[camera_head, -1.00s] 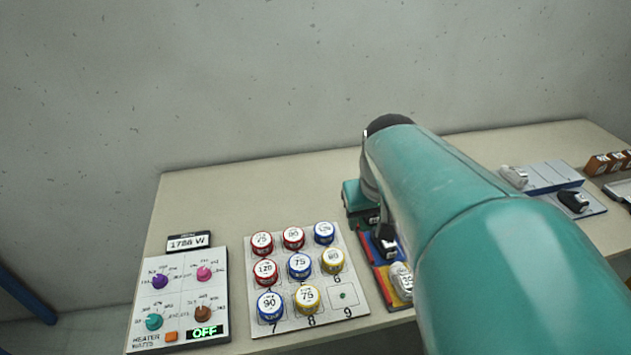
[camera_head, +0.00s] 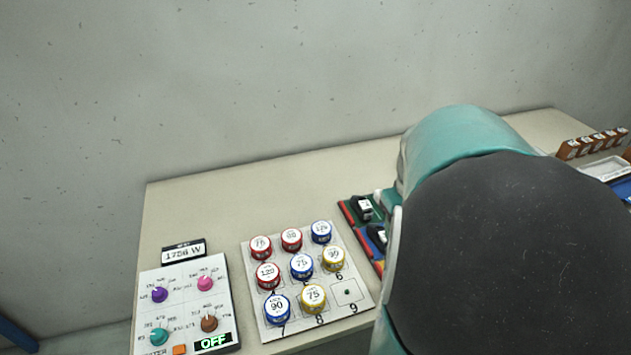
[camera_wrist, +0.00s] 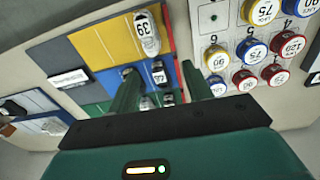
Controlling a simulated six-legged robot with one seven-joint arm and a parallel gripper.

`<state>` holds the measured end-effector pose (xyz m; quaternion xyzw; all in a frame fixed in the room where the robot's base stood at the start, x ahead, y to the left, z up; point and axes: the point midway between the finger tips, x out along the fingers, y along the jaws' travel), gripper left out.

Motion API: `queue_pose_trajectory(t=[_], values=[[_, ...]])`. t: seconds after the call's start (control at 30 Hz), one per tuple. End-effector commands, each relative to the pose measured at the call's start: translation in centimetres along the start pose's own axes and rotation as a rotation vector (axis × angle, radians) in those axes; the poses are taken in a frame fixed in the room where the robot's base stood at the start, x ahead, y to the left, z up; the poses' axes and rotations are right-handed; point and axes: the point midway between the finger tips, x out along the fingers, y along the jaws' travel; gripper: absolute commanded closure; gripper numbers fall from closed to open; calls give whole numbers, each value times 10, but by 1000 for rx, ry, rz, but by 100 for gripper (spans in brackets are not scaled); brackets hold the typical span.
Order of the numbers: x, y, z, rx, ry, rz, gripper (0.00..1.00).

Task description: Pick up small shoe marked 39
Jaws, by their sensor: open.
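The small white shoe marked 39 (camera_wrist: 147,34) lies on a yellow panel (camera_wrist: 97,46) in the wrist view, beyond my fingertips and a little to the left of their middle. My gripper (camera_wrist: 160,68) is open, with its two green fingers apart. A dark shoe with a white label that seems to read 37 (camera_wrist: 159,72) shows between the fingers on the blue panel. In the head view my arm hides the gripper and the shoe marked 39. A black and white shoe (camera_head: 362,206) shows there just left of my arm.
A board of numbered red, blue and yellow weights (camera_head: 300,312) stands left of the shoe mat. A heater panel (camera_head: 180,290) with knobs and an OFF display is farther left. A brown row of blocks (camera_head: 590,145) stands at the far right. The table behind the boards is clear.

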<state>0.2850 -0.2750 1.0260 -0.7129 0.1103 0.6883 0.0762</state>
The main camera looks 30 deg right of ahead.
Motion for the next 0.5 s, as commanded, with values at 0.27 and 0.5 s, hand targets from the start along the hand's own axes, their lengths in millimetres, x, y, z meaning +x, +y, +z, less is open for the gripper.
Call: queue_pose_trajectory(t=[0.27,0.5], values=[[23,32,12,-12,-42,-44,50],[59,30,14,-14,-45,-48,50]])
